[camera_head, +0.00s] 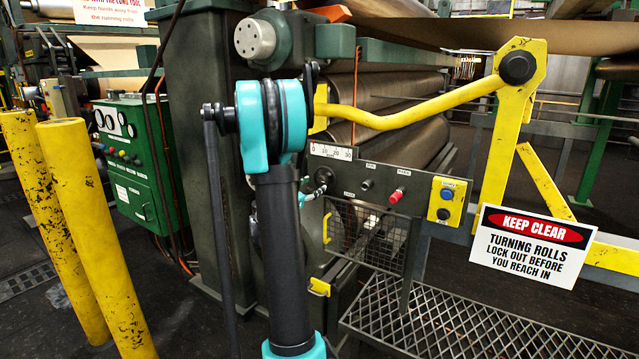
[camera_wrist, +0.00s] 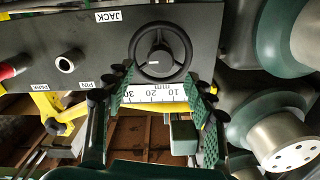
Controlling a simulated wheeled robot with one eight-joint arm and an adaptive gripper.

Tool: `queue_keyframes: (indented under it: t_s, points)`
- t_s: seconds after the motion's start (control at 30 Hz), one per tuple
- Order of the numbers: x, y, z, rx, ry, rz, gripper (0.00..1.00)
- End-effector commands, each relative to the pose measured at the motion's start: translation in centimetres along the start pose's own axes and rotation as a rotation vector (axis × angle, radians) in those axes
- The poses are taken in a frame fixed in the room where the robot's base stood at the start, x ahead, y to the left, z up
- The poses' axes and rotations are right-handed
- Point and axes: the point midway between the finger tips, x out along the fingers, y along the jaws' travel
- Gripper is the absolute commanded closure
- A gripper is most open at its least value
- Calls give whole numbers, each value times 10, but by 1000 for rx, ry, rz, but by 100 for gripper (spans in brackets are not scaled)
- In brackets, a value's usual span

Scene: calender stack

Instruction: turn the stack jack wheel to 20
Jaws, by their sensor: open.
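A red knob (camera_head: 396,195) and a yellow button box (camera_head: 447,201) sit right along the panel. A mesh guard (camera_head: 365,237) hangs below. A yellow bar (camera_head: 420,112) crosses above. Large rolls (camera_head: 385,100) lie behind. Yellow posts (camera_head: 85,230) stand left.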

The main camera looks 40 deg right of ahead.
Motion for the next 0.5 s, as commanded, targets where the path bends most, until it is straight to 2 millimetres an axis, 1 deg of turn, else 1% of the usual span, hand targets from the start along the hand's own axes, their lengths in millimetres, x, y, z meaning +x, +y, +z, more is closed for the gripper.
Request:
queue_keyframes:
  t_s: [0.03,0.2,0.33,0.5]
  points:
    - [10,1,0,0,1,3,45]
    - [34,0,0,0,0,1,45]
    - [45,0,0,0,0,1,45]
    - [49,0,0,0,0,0,45]
